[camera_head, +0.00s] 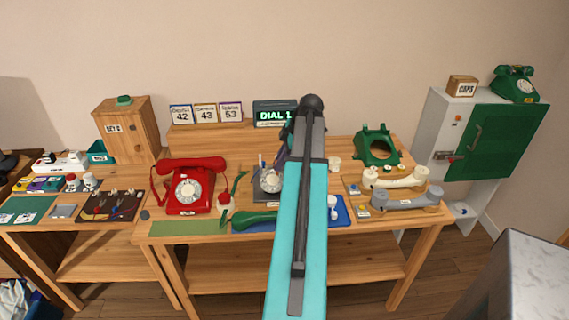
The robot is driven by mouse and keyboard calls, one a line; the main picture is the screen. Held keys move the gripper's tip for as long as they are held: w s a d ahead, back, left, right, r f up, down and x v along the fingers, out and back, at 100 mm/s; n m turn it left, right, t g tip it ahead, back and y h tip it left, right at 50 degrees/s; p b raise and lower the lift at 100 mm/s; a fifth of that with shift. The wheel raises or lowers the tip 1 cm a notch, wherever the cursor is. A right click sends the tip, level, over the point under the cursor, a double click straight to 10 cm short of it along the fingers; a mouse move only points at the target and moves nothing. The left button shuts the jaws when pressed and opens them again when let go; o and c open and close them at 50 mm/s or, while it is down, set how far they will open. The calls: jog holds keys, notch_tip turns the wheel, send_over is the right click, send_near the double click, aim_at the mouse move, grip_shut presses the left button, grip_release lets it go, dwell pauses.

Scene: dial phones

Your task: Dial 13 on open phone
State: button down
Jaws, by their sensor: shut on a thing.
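A dark phone with a white rotary dial (270,181) stands mid-table, partly covered by my teal arm. A red phone (188,189) with a white dial has its red handset (190,164) lying across its top. A green phone body (377,147) stands at the back right of the table, with no handset on it. A loose green handset (253,219) lies near the front edge. My arm reaches up over the table and hides my gripper, so what it holds is not visible. Which phone counts as open is unclear.
Cards (206,113) show 42, 43 and 53. A cream handset (395,178) and a grey one (406,201) lie at right. Another green phone (515,84) tops the cabinet (440,120). The green mat (187,228) is clear.

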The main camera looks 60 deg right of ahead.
jog(key=shift+w+d+r, duration=0.2)
jog(key=shift+w+r, duration=0.1)
jog(key=shift+w, duration=0.4)
jog(key=shift+w+d+r, duration=0.15)
jog(key=shift+w+r, duration=0.15)
jog(key=shift+w, duration=0.4)
jog(key=shift+f, duration=0.15)
jog(key=shift+w+d+f, duration=0.1)
jog(key=shift+d+f, duration=0.1)
jog(key=shift+f, duration=0.25)
jog(key=shift+w+d+f+b, duration=0.15)
jog(key=shift+f+b, duration=0.25)
dwell(0.4)
dwell(0.5)
